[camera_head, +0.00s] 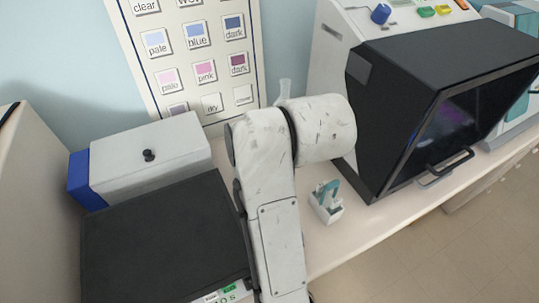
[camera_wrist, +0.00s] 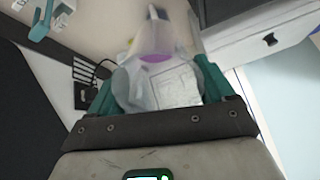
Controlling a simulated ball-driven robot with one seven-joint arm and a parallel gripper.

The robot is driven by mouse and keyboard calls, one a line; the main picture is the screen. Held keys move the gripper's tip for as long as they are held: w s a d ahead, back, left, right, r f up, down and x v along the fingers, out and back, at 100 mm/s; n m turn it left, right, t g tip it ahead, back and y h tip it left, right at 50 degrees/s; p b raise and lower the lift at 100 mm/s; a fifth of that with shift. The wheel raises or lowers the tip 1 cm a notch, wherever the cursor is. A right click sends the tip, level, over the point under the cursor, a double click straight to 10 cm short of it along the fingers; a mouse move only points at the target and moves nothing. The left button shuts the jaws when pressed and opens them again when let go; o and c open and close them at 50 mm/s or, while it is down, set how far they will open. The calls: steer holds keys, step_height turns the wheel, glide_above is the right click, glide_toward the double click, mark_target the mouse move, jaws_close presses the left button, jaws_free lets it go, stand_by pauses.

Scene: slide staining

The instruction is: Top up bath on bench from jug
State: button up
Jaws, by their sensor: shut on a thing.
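My gripper (camera_wrist: 158,72) has two teal fingers in the wrist view, closed on either side of a clear, whitish jug (camera_wrist: 178,86) with a pale label or markings. A purple patch (camera_wrist: 155,50) shows at the jug's far end; I cannot tell whether it is liquid in the jug or in a vessel behind it. In the head view my arm hides the gripper and most of what it holds. A small translucent tip (camera_head: 284,88) shows above the arm, perhaps part of the jug. I cannot make out the bath clearly in either view.
A grey box (camera_head: 152,160) with a black knob and a dark flat panel (camera_head: 165,240) stand left. A small white holder (camera_head: 326,205) with teal items sits on the bench right of my arm. A black-hooded machine (camera_head: 430,100) stands further right. A stain chart (camera_head: 195,60) hangs behind.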

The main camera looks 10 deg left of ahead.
steer(key=shift+g+h, duration=0.4)
steer(key=shift+g, duration=0.3)
steer(key=shift+w+d+r, duration=0.15)
steer(key=shift+w, duration=0.1)
steer(key=shift+s+a+f+g+h, duration=0.3)
steer(key=shift+s+f+g, duration=0.1)
steer(key=shift+g, duration=0.1)
steer(key=shift+d+f+g+h, duration=0.1)
steer(key=shift+d+g+h, duration=0.15)
steer(key=shift+g+h, duration=0.2)
steer(key=shift+a+f+g+h, duration=0.1)
steer(key=shift+g+h, duration=0.15)
steer(key=shift+g, duration=0.3)
steer(key=shift+f+g+h, duration=0.15)
steer(key=shift+g+h, duration=0.25)
steer(key=shift+g, duration=0.1)
